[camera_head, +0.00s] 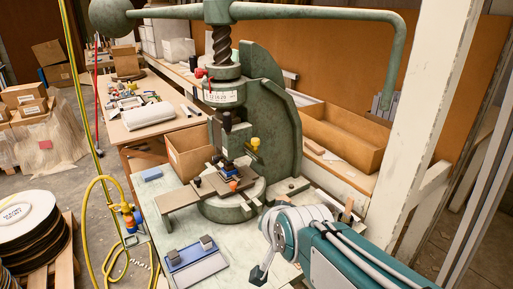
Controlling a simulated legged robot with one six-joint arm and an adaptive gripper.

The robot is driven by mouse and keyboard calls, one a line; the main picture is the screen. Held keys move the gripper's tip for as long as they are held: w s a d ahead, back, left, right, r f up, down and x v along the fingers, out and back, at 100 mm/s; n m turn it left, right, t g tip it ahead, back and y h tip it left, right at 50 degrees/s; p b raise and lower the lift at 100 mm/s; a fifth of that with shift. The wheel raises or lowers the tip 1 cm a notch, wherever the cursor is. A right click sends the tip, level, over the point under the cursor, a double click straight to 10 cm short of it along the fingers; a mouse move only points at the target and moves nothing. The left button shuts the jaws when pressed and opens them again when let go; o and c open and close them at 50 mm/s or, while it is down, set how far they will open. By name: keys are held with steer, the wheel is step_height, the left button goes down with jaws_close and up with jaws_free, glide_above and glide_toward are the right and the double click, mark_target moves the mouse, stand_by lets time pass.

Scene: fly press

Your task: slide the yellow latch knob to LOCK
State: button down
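A green fly press (275,125) stands on the pale bench, with its screw and long curved handle arm at the top. A small yellow latch knob (255,142) sits on the front right of the press body, on a dark mount beside the ram. Any LOCK marking near it is too small to read. My gripper (262,271) is at the lower right, in front of the press and well below the knob, apart from it. A grey finger points down and left; the rest is hidden by the arm, so its opening is unclear.
A blue-edged tray with grey blocks (190,252) lies at the bench's front left. A white post (432,110) rises at right. The press handle (395,65) overhangs the bench. A cable reel (30,225) stands left.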

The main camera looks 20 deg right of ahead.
mark_target(256, 144)
steer(key=w+d+m+t+h, duration=0.1)
steer(key=w+d+m+t, duration=0.1)
steer(key=w+m, duration=0.4)
steer(key=w+d+r+m+t+h, duration=0.1)
steer(key=w+d+m+t+h, duration=0.1)
steer(key=w+m+t, duration=0.3)
steer(key=shift+w+r+m, duration=0.2)
steer(key=shift+w+m, duration=1)
steer(key=shift+w, duration=0.8)
steer(key=shift+d, duration=0.1)
steer(key=w, duration=0.4)
steer(key=w+d, duration=0.1)
steer(key=w, duration=0.4)
steer(key=w+d, duration=0.1)
steer(key=w, duration=0.3)
steer(key=shift+w+d+f, duration=0.25)
steer(key=shift+w+f, duration=0.1)
steer(key=shift+w, duration=0.05)
